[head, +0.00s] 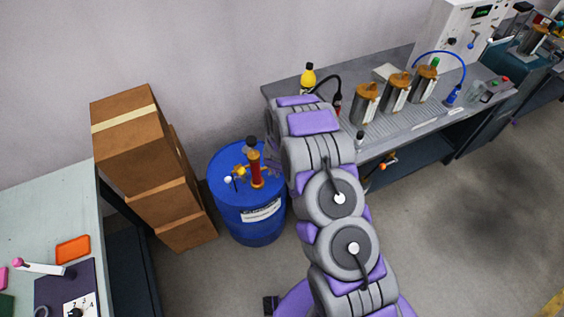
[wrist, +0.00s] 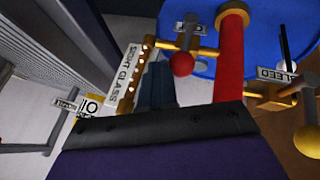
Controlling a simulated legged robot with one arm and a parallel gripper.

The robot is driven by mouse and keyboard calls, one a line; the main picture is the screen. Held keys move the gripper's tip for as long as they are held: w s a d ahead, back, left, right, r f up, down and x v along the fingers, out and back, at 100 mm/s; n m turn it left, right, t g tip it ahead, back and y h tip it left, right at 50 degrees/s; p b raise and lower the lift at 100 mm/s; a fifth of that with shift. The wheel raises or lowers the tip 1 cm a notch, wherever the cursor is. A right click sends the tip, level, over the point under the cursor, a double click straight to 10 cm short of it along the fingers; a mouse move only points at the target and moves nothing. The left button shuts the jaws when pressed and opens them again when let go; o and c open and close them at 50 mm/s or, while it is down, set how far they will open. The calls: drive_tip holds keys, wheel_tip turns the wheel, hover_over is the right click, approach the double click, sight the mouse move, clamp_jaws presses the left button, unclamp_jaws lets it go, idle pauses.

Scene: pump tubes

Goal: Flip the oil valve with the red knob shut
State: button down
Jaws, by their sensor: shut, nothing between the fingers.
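The oil valve's red knob (wrist: 182,64) shows in the wrist view as a ball at the end of a short lever, by a brass fitting. It is beside the red pump tube (wrist: 230,60). In the head view the red tube (head: 256,170) stands upright on the blue barrel (head: 240,215); the red knob cannot be made out there. My gripper (wrist: 158,88) is shut and empty, its dark fingers just below and left of the red knob; I cannot tell whether they touch. In the head view my gripper (head: 272,158) is at the tube's right, partly hidden by my arm.
A yellow knob (wrist: 308,140) sits on a brass branch near the BLEED label (wrist: 277,74). The SIGHT GLASS label (wrist: 124,78) is left of my fingers. Cardboard boxes (head: 140,140) stand left of the barrel, a grey workbench (head: 400,140) right.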

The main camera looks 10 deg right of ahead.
drive_tip(key=shift+r, duration=0.1)
drive_tip(key=p+v, duration=0.5)
drive_tip(key=v, duration=0.6)
drive_tip(key=shift+w+r, duration=0.2)
drive_tip(key=shift+w, duration=0.1)
drive_tip(key=shift+d, duration=0.15)
